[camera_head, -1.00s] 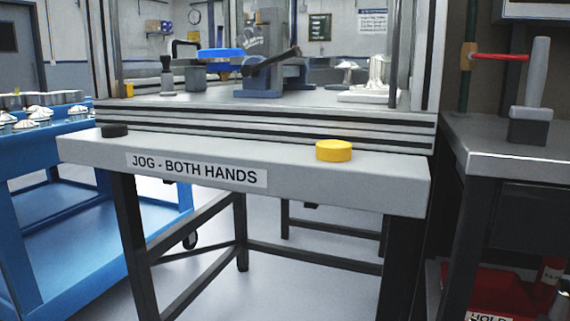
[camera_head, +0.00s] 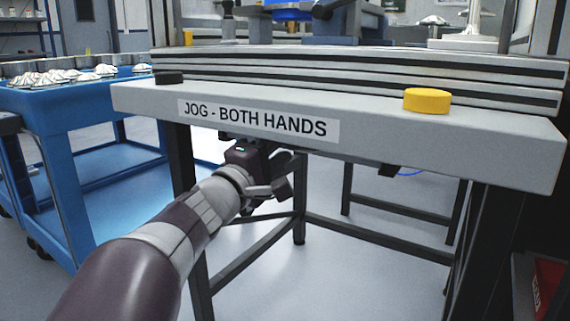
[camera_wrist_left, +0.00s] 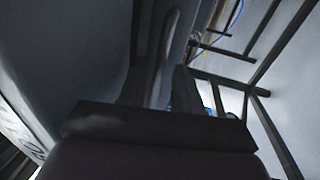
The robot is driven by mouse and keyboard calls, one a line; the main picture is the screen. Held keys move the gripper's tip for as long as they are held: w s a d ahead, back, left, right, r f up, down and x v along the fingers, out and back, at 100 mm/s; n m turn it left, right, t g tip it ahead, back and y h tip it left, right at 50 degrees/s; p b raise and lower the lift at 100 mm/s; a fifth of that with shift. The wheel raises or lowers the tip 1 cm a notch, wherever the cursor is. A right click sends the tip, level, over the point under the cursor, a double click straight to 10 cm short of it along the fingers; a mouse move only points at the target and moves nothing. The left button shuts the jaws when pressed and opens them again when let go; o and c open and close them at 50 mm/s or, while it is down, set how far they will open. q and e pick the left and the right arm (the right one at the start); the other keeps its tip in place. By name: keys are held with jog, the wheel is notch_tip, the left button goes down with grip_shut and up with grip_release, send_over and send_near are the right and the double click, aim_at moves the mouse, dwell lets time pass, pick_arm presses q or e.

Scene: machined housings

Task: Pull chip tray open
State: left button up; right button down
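I cannot clearly make out the chip tray in either view. My left gripper (camera_head: 268,170) is under the front edge of the grey bench (camera_head: 440,140), below the "JOG - BOTH HANDS" label (camera_head: 258,121). The bench edge hides part of it, and I cannot tell whether it touches anything. In the left wrist view dark gripper parts (camera_wrist_left: 158,95) point along a grey surface, with a long pale bar beyond; the fingertips are too dark to read. A small dark piece (camera_head: 388,171) hangs under the bench further right. My right gripper is not in view.
A black button (camera_head: 169,78) and a yellow button (camera_head: 427,101) sit on the bench top. Dark legs and crossbars (camera_head: 365,258) stand below it. A blue cart (camera_head: 60,195) with metal parts is at the left. A red bin (camera_head: 546,290) is at the lower right.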

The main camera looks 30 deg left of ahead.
pick_arm(q)
jog(key=shift+b+x, duration=0.3)
jog(key=shift+x, duration=0.9)
